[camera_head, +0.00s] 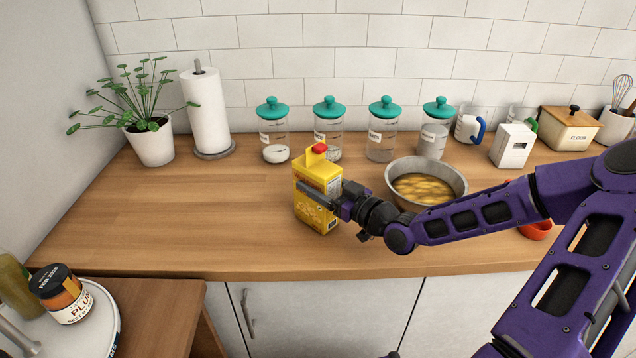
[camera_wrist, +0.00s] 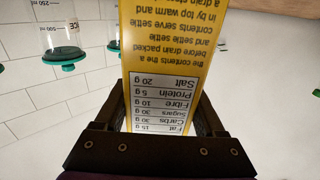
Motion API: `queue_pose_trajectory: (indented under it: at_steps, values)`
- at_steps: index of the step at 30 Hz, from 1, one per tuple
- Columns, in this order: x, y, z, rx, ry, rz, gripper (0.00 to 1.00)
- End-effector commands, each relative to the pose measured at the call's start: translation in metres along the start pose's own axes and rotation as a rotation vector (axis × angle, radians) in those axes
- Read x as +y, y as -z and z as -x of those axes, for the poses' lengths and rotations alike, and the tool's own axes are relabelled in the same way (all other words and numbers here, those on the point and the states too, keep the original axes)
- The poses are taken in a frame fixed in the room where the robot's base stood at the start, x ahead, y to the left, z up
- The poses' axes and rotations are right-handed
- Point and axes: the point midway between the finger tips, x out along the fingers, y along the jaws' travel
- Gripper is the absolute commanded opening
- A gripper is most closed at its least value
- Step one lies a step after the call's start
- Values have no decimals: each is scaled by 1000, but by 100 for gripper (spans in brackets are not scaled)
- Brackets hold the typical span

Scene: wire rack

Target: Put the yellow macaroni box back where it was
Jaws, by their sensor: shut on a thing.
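The yellow macaroni box (camera_head: 316,215) is upright over the wooden counter, left of the metal bowl, with a red cap on its top. My gripper (camera_head: 322,196) comes from the right and is shut on the box around its middle. In the wrist view the box (camera_wrist: 165,45) fills the space between the fingers of my gripper (camera_wrist: 165,120), its printed nutrition panel facing the camera upside down. I cannot tell whether the bottom of the box touches the counter.
Several glass jars with teal lids (camera_head: 385,140) stand behind the box. A metal bowl (camera_head: 455,176) of yellowish contents is to the right. A paper towel roll (camera_head: 205,112) and potted plant (camera_head: 152,145) stand at the back left. The counter's left part (camera_head: 160,220) is clear.

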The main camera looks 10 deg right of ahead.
Motion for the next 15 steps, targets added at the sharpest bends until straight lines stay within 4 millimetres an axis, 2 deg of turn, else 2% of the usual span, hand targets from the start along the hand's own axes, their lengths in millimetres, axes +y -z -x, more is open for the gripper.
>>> queue_pose_trajectory:
  at_steps: [7,8,12,15]
  values:
    - [0,-4,0,0,0,0,0]
    - [0,-4,0,0,0,0,73]
    - [0,-3,0,0,0,0,99]
    - [0,-3,0,0,0,0,100]
